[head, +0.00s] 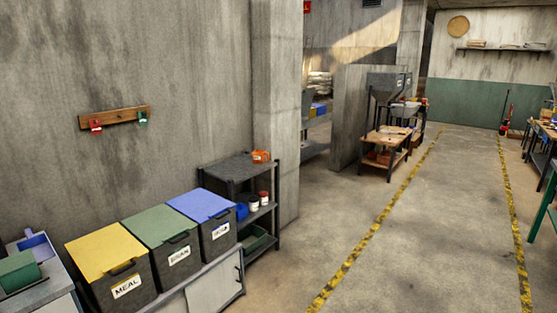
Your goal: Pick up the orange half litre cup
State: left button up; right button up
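A small orange cup-like object (260,156) sits on the top shelf of a dark shelf unit (240,169) against the left wall, beside the concrete pillar. It has a pale mark on it. It is too small to read its size. Neither of my grippers shows in this view.
Bins with yellow (101,252), green (155,226) and blue lids (199,204) stand on a low cabinet (213,288) before the shelf unit. A wooden table (387,138) stands farther back. A workbench (547,136) lines the right. The floor between yellow lines (372,245) is clear.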

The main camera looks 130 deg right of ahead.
aim_at(259, 155)
jog(key=z, duration=4.55)
jog(key=i, duration=0.85)
jog(key=z, duration=0.55)
jog(key=i, duration=3.95)
jog(key=u, duration=1.95)
jog(key=i, duration=1.1)
jog(key=u, duration=0.95)
